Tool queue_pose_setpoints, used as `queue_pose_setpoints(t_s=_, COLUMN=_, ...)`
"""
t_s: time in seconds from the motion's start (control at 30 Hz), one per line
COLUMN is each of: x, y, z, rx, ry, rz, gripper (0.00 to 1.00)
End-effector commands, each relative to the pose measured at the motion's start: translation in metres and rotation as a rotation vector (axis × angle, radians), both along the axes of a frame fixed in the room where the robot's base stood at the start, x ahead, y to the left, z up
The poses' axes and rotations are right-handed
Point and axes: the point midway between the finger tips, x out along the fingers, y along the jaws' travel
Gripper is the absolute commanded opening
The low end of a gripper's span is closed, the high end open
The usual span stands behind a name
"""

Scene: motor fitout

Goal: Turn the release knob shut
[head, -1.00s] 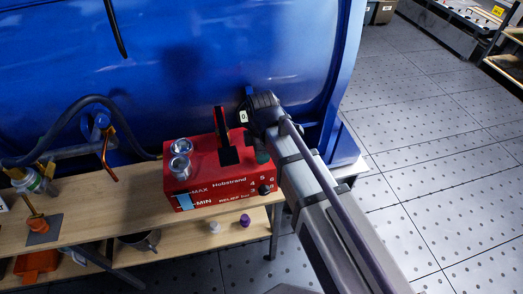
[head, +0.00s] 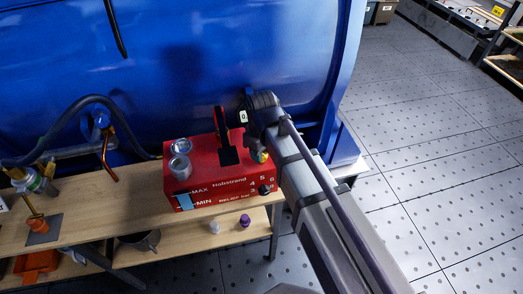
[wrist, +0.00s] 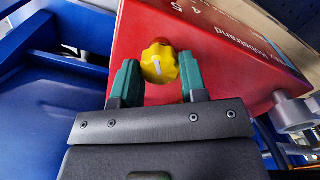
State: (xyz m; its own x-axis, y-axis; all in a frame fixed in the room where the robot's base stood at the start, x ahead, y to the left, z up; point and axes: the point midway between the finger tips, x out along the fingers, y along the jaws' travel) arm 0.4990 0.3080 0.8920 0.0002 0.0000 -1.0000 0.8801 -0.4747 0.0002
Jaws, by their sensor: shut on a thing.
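The release knob (wrist: 159,64) is yellow and lobed, with a white pointer line, and sits on a red face of the pump box (head: 194,165). In the wrist view the line points nearly straight up, leaning slightly left. My gripper (wrist: 159,78) has green fingertips on both sides of the knob and is shut on it. In the head view the knob (head: 262,156) shows as a small yellow patch at the box's right end, beside my arm. My arm hides most of the fingers there.
The red box stands on a wooden bench (head: 105,205) against a large blue tank (head: 200,60). A black hose (head: 90,100) curves at left. The floor at right is clear.

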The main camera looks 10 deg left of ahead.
Motion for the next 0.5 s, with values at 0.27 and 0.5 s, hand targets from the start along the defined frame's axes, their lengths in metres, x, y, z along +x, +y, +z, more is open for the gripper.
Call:
queue_pose_setpoints(t_s=0.27, x=-0.0006, y=-0.0003, z=-0.0003, rx=0.000, ry=0.001, rz=-0.254, gripper=0.16)
queue_pose_setpoints(t_s=0.5, x=-0.0006, y=-0.0003, z=-0.0003, rx=0.000, ry=0.001, rz=-0.437, gripper=0.16)
